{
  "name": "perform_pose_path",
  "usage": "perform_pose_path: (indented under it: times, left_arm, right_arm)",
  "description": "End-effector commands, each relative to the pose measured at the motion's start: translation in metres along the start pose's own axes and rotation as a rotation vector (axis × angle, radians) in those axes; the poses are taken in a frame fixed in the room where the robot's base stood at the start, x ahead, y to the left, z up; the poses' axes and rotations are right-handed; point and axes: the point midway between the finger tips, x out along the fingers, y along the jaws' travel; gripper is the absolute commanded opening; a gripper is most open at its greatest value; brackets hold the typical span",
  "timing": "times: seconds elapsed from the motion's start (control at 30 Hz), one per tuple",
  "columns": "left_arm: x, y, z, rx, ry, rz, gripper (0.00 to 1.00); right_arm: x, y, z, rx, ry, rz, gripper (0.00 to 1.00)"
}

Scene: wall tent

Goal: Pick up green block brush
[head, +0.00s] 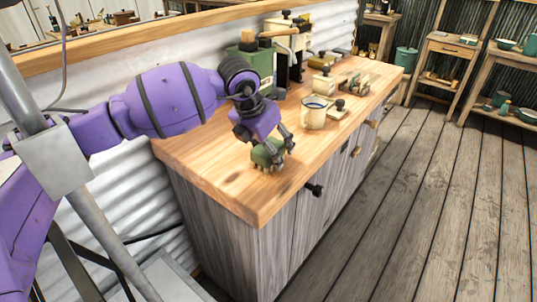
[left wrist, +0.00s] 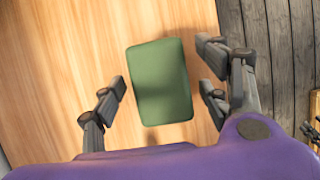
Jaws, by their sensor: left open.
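The green block brush (head: 268,153) stands on the wooden counter top (head: 222,168) near its front end, with its bristle side down. In the left wrist view the green block (left wrist: 160,82) lies between the spread fingers, with a gap on each side. My left gripper (head: 270,150) is open and reaches down over the brush. In the left wrist view the fingers of my left gripper (left wrist: 162,92) straddle the block without visibly touching it. My right gripper is not in view.
A cream mug (head: 313,114) stands just beyond the gripper, with a small cream box (head: 324,82) and metal items behind it. A green machine (head: 252,62) stands against the wall. The counter's front edge is close on the right. Bare wood surrounds the brush.

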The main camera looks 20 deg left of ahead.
Motion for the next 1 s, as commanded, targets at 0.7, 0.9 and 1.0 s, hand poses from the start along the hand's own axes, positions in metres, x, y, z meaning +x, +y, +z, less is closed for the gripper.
perform_pose_path:
  times: [0.7, 0.9, 1.0]
  left_arm:
    - [0.0, 0.0, 0.0, 0.0, 0.0, 0.0, 0.16]
    - [-0.007, 0.0, 0.003, 0.0, -0.001, 0.0, 0.16]
    - [-0.018, 0.0, 0.009, 0.0, -0.004, 0.0, 0.16]
  right_arm:
    - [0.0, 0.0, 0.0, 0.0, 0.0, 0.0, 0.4]
    - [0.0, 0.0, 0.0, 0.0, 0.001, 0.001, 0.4]
    - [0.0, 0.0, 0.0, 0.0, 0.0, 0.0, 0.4]
